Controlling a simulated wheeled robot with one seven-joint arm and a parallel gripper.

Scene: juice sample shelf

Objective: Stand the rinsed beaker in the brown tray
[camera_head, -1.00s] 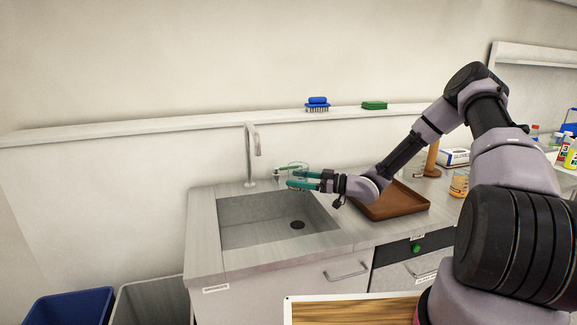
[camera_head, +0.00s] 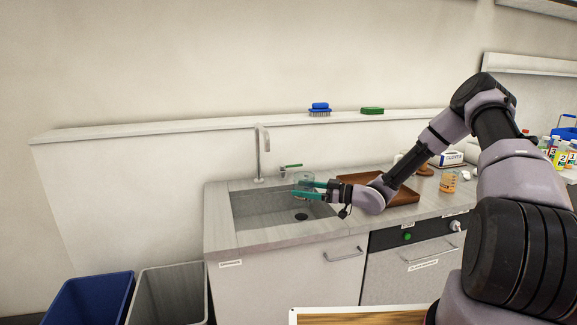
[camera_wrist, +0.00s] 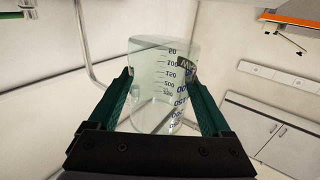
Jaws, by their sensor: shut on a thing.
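The clear glass beaker (camera_head: 303,177) is held over the sink (camera_head: 245,212), near the tap. It fills the middle of the wrist view (camera_wrist: 150,95), where its printed scale appears inverted, with 50 towards the top of the picture. My gripper (camera_head: 311,189) has its green fingers shut on the beaker's sides; they also show in the wrist view (camera_wrist: 160,100). The brown tray (camera_head: 404,192) lies on the counter right of the sink, partly hidden behind my arm. The part of it that shows looks empty.
The tap (camera_head: 261,150) rises behind the sink. An orange-filled beaker (camera_head: 448,182) and a glove box (camera_head: 447,159) stand right of the tray. A blue brush (camera_head: 320,109) and green sponge (camera_head: 372,111) lie on the ledge. Several bottles stand far right.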

